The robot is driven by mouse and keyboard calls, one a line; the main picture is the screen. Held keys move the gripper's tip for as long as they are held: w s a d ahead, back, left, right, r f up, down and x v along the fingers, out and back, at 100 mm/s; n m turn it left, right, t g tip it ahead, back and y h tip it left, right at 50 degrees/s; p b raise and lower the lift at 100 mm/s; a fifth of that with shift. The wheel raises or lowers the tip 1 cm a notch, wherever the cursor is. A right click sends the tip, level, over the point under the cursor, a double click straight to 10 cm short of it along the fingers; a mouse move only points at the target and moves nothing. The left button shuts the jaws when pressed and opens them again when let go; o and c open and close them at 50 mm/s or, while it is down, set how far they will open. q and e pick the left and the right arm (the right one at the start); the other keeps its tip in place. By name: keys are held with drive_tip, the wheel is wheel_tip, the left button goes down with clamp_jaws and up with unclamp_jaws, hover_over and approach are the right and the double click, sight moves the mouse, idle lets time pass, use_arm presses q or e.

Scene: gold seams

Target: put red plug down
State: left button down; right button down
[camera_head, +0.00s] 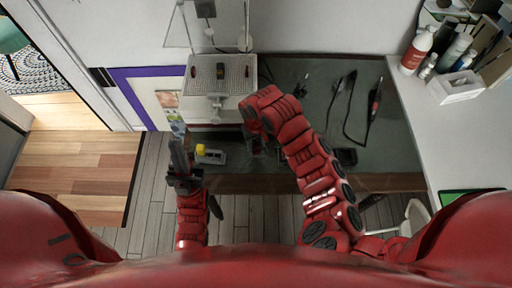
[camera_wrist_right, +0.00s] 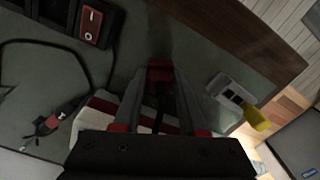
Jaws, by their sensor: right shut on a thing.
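My right gripper (camera_wrist_right: 160,78) points down over the dark green work surface (camera_head: 310,75). In the right wrist view its long grey fingers are shut on a small red plug (camera_wrist_right: 160,68), seen between the tips. I cannot tell whether the plug touches the surface. In the head view, the right gripper (camera_head: 250,132) is mostly hidden by its own arm and the plug cannot be made out. My left gripper (camera_head: 178,150) is at the left, beyond the table's edge; its jaw opening is unclear.
A grey device with a yellow knob (camera_head: 210,155) lies between the grippers; it also shows in the wrist view (camera_wrist_right: 240,100). A black box with a red switch (camera_wrist_right: 90,22) is nearby. A cabled tool (camera_head: 374,105) lies right. A white device (camera_head: 220,75) stands behind.

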sight(256, 150)
drive_tip(key=shift+w, duration=0.2)
drive_tip(key=shift+f+p, duration=0.3)
drive_tip(key=shift+p, duration=0.05)
wheel_tip(256, 150, down, 3)
drive_tip(key=shift+r+p, duration=0.2)
drive_tip(key=shift+p, duration=0.3)
drive_tip(key=shift+f, duration=0.2)
drive_tip(key=shift+f+b, duration=0.55)
drive_tip(key=shift+f, duration=0.1)
drive_tip(key=shift+c, duration=2.3)
unclamp_jaws()
